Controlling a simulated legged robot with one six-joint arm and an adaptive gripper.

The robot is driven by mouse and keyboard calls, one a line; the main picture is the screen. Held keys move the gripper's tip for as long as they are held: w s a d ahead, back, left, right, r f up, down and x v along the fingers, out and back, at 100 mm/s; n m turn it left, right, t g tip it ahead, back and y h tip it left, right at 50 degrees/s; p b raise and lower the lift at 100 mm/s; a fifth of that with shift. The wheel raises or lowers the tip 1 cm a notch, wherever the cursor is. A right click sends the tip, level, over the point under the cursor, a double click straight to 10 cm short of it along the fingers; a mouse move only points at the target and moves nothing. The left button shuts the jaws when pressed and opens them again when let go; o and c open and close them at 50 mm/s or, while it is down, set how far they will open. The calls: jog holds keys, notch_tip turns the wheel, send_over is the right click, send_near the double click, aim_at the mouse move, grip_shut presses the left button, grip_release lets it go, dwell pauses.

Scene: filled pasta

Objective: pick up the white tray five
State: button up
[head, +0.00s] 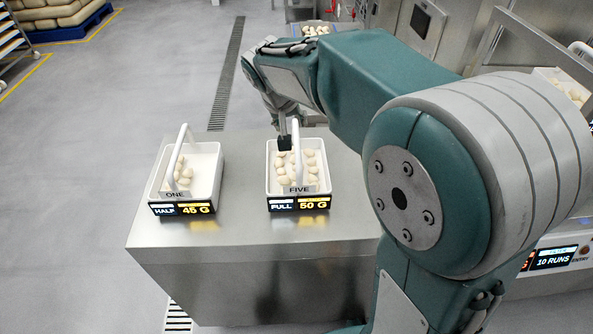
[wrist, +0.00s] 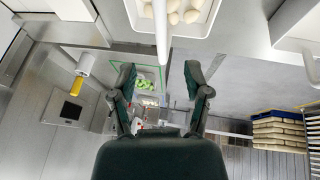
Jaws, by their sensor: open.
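The white tray five (head: 325,180) stands on the steel table, filled with several pale pasta pieces. Its front is marked FIVE, above a display reading FULL 50 G. Its upright white handle (head: 297,155) rises over the pasta. My gripper (head: 285,143) is at the upper part of this handle, partly hidden in the head view. In the wrist view my open gripper (wrist: 158,72) has one finger on each side of the white handle (wrist: 162,42), with gaps to both. Tray five (wrist: 203,28) shows at the top of that view.
White tray one (head: 213,175) stands to the left on the steel table (head: 245,190), with its own handle and a display reading HALF 45 G. Clear table lies between the trays. My arm hides the table's right side. Another tray (head: 548,78) sits at the far right.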

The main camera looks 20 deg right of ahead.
aim_at(295, 140)
jog(key=x, duration=0.3)
jog(key=shift+w+a+f, duration=0.1)
jog(key=shift+f, duration=0.3)
jog(key=x, duration=0.5)
jog(key=shift+f, duration=0.25)
jog(key=shift+f, duration=0.3)
grip_shut()
